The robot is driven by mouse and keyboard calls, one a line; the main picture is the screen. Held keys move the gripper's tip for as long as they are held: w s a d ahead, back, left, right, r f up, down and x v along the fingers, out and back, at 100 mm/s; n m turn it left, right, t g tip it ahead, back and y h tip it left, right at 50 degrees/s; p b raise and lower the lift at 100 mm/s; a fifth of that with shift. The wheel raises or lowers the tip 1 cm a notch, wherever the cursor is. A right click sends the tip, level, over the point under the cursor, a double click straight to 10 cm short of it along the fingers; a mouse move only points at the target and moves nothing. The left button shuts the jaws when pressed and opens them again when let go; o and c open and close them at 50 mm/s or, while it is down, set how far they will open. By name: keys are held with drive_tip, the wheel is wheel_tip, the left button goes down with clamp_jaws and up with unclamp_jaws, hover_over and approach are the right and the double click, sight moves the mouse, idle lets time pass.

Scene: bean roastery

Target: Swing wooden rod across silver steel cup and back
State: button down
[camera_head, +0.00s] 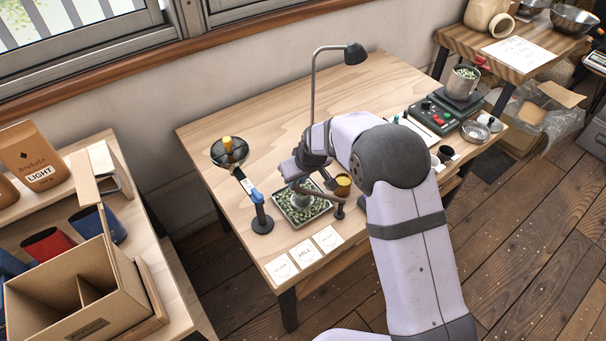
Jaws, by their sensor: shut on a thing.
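My gripper (296,182) is over the tray of green beans, near the middle of the table. It is small in this view, and my arm covers part of it. It is shut on a thin brownish piece that looks like the wooden rod (322,193), which runs right toward a small stand with a yellow top. The silver steel cup (302,201) appears to stand in the bean tray (287,218), just below my gripper. Its rim is partly hidden, so I cannot tell whether the rod touches it.
A lamp (354,53) rises behind. White cards (304,252) lie in front.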

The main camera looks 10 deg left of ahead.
drive_tip(key=s+n+g+y+b, duration=0.1)
drive_tip(key=s+n+b, duration=0.4)
drive_tip(key=b, duration=0.3)
drive_tip(key=shift+s+d+g, duration=0.35)
drive_tip(key=shift+s+g, duration=0.05)
drive_tip(key=shift+s, duration=0.15)
drive_tip(key=c, duration=1.7)
unclamp_jaws()
drive_tip(key=shift+o, duration=0.2)
drive_tip(key=shift+r, duration=0.15)
drive_tip(key=v, duration=0.7)
drive_tip(key=shift+d+b, duration=0.15)
drive_tip(key=shift+b, duration=0.3)
